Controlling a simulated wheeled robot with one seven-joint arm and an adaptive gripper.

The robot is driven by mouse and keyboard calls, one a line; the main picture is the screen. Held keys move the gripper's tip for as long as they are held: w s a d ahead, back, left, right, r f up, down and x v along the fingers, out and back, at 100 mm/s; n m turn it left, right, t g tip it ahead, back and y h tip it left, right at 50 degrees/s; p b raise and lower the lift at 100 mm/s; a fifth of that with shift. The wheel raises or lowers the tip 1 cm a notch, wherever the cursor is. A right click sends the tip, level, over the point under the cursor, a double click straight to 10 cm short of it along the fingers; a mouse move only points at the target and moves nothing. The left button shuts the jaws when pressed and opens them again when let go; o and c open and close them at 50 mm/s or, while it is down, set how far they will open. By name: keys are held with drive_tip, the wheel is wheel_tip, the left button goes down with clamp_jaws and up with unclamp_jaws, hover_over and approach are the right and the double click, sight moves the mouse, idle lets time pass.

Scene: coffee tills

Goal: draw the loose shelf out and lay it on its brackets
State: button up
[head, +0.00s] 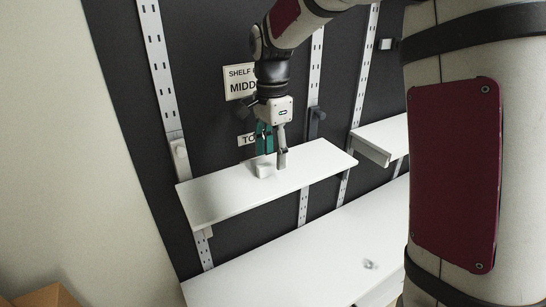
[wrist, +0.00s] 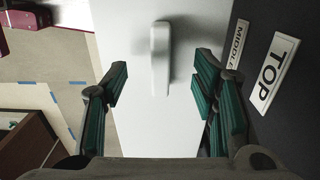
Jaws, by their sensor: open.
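A white shelf (head: 225,198) lies across the upright rails in the head view, and its pale surface fills the middle of the wrist view (wrist: 135,120). A small white block-like grip (head: 264,171) stands on its top; it also shows in the wrist view (wrist: 160,58). My gripper (head: 273,150) is open just above the shelf, close to the grip. In the wrist view its teal-padded fingers (wrist: 160,88) are spread wide, with the grip ahead between their lines. A small bracket (head: 207,232) shows under the shelf's left end. Whether the shelf rests fully on brackets cannot be told.
Slotted rails (head: 158,60) run up the dark wall. A label reading TOP (wrist: 279,72) and a MIDDLE label (wrist: 235,44) are on the wall. Another white shelf (head: 385,132) is at right. A broad white surface (head: 290,262) lies below, holding a small object (head: 369,264).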

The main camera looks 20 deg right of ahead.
drive_tip(key=shift+r+p, duration=0.55)
drive_tip(key=shift+r, duration=2.4)
drive_tip(key=shift+s+r, duration=0.15)
drive_tip(key=shift+s, duration=0.05)
drive_tip(key=s+r+n+t, duration=0.1)
drive_tip(key=s+r+n, duration=0.25)
drive_tip(key=s, duration=0.35)
drive_tip(key=s+r+n+t, duration=0.2)
drive_tip(key=s+n, duration=0.2)
drive_tip(key=s, duration=0.2)
drive_tip(key=s+f+n+t+b, duration=0.1)
drive_tip(key=s+f+n, duration=0.3)
drive_tip(key=s+n, duration=0.4)
drive_tip(key=shift+s+t, duration=0.8)
drive_tip(key=shift+s, duration=1.3)
